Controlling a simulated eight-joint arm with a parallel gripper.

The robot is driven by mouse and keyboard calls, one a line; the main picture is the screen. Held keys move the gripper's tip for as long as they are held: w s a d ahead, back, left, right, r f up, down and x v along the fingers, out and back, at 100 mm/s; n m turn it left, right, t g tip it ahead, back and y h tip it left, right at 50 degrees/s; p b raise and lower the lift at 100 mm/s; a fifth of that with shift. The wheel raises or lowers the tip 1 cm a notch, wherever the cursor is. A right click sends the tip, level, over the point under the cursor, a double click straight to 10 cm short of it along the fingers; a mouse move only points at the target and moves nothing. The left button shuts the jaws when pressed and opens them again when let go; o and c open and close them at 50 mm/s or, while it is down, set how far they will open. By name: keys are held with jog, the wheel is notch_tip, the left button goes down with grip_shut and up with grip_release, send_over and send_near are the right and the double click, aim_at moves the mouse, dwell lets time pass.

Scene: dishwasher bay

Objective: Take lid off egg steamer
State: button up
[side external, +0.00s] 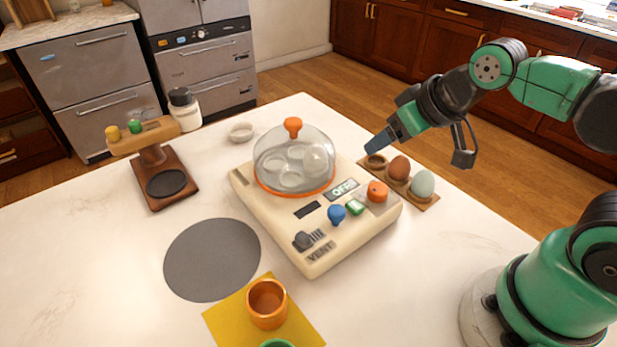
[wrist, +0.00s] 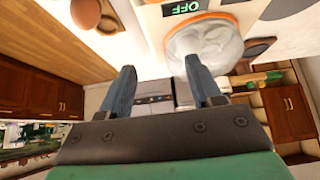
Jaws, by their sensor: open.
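The egg steamer (side external: 336,234) is a cream box in the middle of the counter, with coloured knobs and a display reading OFF. Its clear domed lid (side external: 275,160) has an orange rim and an orange knob (side external: 293,127) on top, and is seated on the steamer. In the wrist view the lid (wrist: 204,45) lies up and right of centre, beyond my fingers. My gripper (side external: 377,143) is in the air to the right of the lid, apart from it. In the wrist view my gripper (wrist: 165,88) has its two blue fingers spread with nothing held between them.
A wooden egg holder (side external: 410,188) with a brown egg (side external: 399,168) and a pale egg (side external: 423,184) stands right of the steamer. A grey round mat (side external: 212,260) lies bare at front left. An orange cup (side external: 267,303) stands on a yellow mat (side external: 226,324). A small white dish (side external: 240,131) is behind.

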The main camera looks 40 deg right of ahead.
jog(key=shift+o, duration=1.2)
jog(key=shift+r, duration=0.1)
jog(key=w+a+r+n+g, duration=0.1)
jog(key=w+a+r+g, duration=0.1)
jog(key=w+r, duration=0.25)
jog(key=n+g, duration=0.1)
jog(key=g, duration=0.2)
send_over(293, 121)
jog(key=s+d, duration=0.1)
jog(key=s, duration=0.1)
jog(key=shift+w+r, duration=0.2)
jog(key=shift+w+a+f+g, duration=0.2)
jog(key=shift+w+a+g, duration=0.15)
jog(key=shift+w+g, duration=0.1)
jog(key=shift+w+a+f, duration=0.1)
jog(key=shift+w+f, duration=0.1)
jog(key=shift+f, duration=1.2)
jog(key=shift+w+f, duration=0.15)
jog(key=shift+f, duration=1.2)
